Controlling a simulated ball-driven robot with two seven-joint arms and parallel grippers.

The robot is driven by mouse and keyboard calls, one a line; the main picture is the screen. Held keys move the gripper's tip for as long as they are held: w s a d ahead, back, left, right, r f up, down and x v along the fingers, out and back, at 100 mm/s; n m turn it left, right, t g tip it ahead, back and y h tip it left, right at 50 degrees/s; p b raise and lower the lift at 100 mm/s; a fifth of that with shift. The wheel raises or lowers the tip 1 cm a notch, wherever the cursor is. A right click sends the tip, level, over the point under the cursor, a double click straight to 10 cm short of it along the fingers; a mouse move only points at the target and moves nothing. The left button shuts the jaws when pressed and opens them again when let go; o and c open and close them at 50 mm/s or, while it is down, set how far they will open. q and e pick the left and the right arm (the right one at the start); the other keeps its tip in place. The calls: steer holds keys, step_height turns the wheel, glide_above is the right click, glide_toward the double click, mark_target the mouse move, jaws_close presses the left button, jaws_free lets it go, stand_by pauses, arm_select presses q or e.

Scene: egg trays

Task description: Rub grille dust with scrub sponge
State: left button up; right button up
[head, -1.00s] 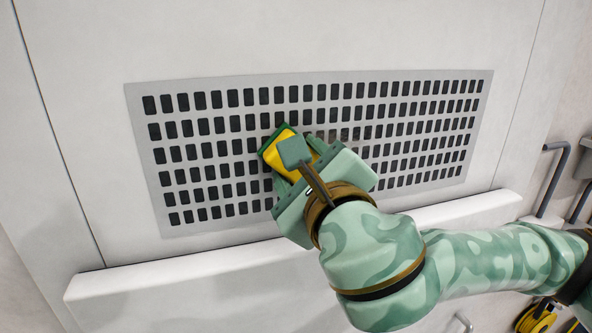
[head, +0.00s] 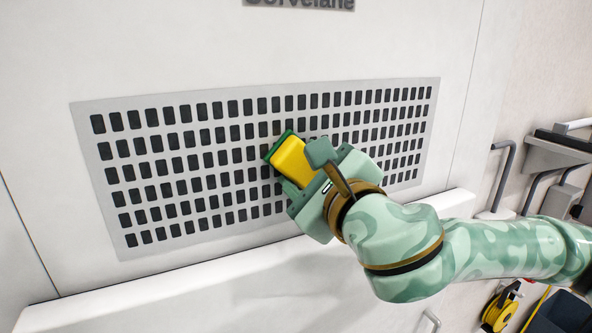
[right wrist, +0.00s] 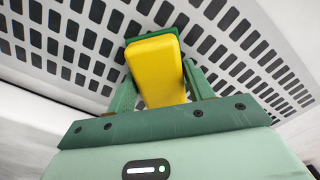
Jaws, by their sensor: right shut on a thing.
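The grille (head: 82,113) is a light grey panel with rows of dark slots, set in a pale wall. My right gripper (head: 300,167) is shut on the scrub sponge (head: 289,158), which is yellow with a green scrub face. In the right wrist view the sponge (right wrist: 157,70) sits between the two green fingers (right wrist: 157,88), slightly tilted. Contact looks likely but is not clear. I cannot make out dust on the visible slots. My left gripper is not in view.
A white ledge (head: 150,298) juts out below the grille. Grey bent pipes (head: 503,180) and a shelf (head: 550,153) are at the right. A yellow reel (head: 498,313) is low at the right. Dark lettering (head: 300,4) is above the grille.

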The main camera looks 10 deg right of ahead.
steer(key=w+d, duration=0.3)
steer(key=d, duration=0.6)
steer(key=shift+d, duration=0.3)
stand_by(0.3)
steer(key=b+v, duration=0.5)
steer(key=b, duration=0.2)
steer(key=shift+s, duration=0.35)
stand_by(0.4)
steer(key=b+v, duration=0.3)
steer(key=shift+b, duration=0.3)
